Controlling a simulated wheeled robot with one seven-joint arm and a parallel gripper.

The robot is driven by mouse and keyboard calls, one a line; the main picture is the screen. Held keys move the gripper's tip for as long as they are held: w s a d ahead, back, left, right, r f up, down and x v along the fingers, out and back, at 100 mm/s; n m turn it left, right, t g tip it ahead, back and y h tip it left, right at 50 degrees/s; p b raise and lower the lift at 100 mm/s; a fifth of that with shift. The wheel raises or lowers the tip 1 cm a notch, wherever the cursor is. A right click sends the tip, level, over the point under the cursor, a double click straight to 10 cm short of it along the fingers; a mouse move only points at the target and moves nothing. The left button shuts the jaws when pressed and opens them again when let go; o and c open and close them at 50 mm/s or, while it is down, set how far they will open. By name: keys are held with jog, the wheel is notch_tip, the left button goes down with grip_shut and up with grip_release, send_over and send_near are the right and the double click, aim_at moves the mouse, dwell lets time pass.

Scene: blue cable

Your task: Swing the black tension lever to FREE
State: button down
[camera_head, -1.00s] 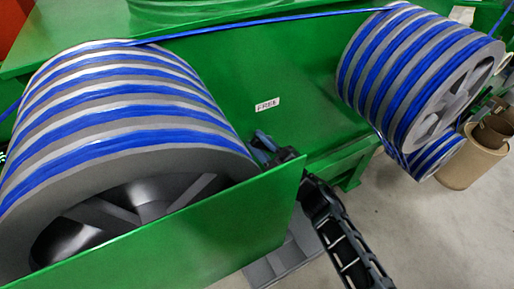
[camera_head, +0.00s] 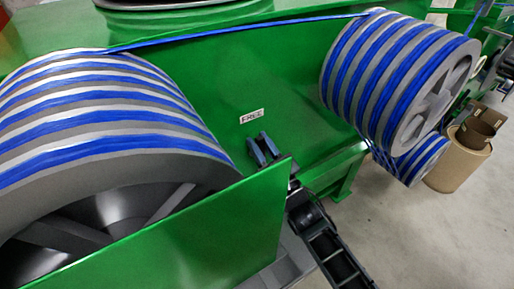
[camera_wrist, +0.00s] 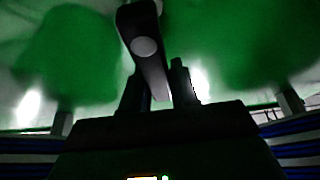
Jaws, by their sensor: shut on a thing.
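The black tension lever (camera_wrist: 140,22) runs down the middle of the wrist view, with a round grey disc on its face. Its lower part passes between the two dark fingers of my gripper (camera_wrist: 160,85), which is shut on it. In the head view my gripper (camera_head: 261,148) is against the green machine face, just below the white FREE label (camera_head: 252,116). I cannot make out the lever itself there; it is hidden or too small to tell from the fingers.
A large grey drum (camera_head: 95,175) wound with blue cable is on the left. A second blue-wound drum (camera_head: 385,85) is on the right, with a cardboard tube (camera_head: 455,168) beside it. A green guard panel (camera_head: 190,240) stands before the left drum. Floor (camera_head: 420,235) is clear at lower right.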

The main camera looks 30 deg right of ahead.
jog(key=shift+d+f+m, duration=0.15)
jog(key=shift+d+m, duration=0.05)
jog(key=shift+m, duration=0.4)
jog(key=c, duration=1)
grip_release()
jog(key=shift+o, duration=0.2)
jog(key=b+v, duration=0.1)
jog(key=v, duration=0.7)
jog(key=shift+a, duration=0.1)
jog(key=s+a+g, duration=0.3)
jog(key=s+g, duration=0.1)
jog(key=s, duration=1.6)
jog(key=s+a+r+g+p, duration=0.1)
jog(key=s+a+r+g, duration=0.2)
jog(key=s+r, duration=0.7)
jog(key=s, duration=0.4)
jog(key=shift+r+g, duration=0.15)
jog(key=shift+g, duration=0.25)
